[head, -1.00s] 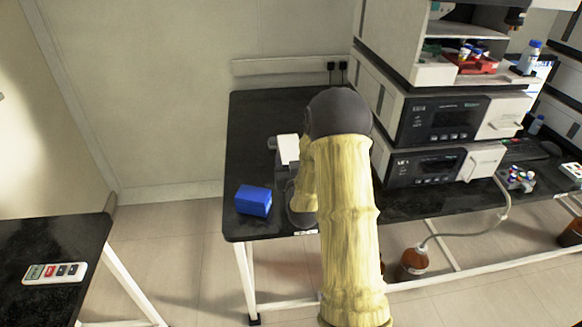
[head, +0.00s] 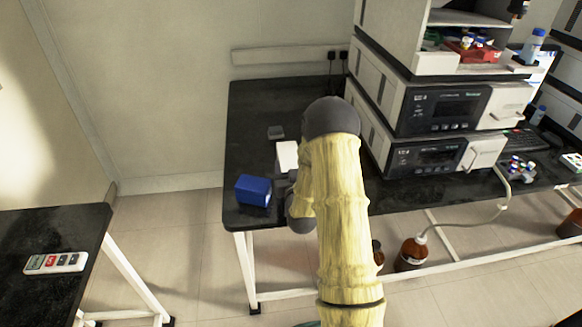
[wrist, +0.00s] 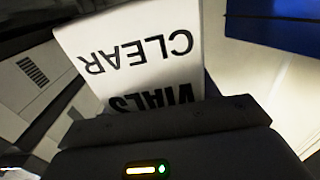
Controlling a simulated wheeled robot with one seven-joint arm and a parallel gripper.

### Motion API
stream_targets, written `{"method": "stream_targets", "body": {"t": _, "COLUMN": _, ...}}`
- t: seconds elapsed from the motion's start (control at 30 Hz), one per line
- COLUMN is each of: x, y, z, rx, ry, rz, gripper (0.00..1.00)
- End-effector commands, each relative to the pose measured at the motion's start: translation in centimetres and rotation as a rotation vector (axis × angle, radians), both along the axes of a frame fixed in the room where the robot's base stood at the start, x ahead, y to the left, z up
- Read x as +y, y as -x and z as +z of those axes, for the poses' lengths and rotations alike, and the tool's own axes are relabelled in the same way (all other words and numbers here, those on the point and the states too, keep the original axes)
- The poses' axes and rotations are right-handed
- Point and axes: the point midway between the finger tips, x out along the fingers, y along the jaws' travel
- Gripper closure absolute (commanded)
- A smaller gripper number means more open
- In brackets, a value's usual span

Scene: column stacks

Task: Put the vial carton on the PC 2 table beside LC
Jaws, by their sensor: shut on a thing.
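The white vial carton (head: 287,156) is in my gripper, over the left part of the black table in the head view. In the wrist view the carton (wrist: 145,52) fills the upper middle, with "CLEAR" and part of "VIALS" upside down. My gripper (head: 285,183) is shut on it; its fingers are mostly hidden behind my arm and the carton. I cannot tell whether the carton touches the table. The black table (head: 250,110) carries a stack of grey-white LC modules (head: 435,110) to the right of my arm.
A blue box (head: 253,190) stands near the table's front left corner, close to my gripper. The back left of the table is clear. Another black table (head: 50,225) with a remote-like panel (head: 56,263) is at lower left.

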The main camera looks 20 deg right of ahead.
Motion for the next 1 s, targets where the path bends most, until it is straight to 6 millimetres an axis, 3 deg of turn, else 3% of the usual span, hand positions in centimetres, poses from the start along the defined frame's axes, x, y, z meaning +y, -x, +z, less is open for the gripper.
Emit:
{"method": "stream_targets", "body": {"t": 0.87, "x": -0.2, "y": 0.2, "z": -1.7, "rx": 0.012, "ry": 0.000, "rz": -0.004, "gripper": 0.84}}
{"method": "stream_targets", "body": {"t": 0.9, "x": -0.2, "y": 0.3, "z": -1.9, "rx": 0.017, "ry": -0.001, "rz": -0.004, "gripper": 0.34}}
{"method": "stream_targets", "body": {"t": 1.0, "x": -0.2, "y": 0.3, "z": -1.9, "rx": 0.018, "ry": -0.001, "rz": -0.005, "gripper": 0.18}}
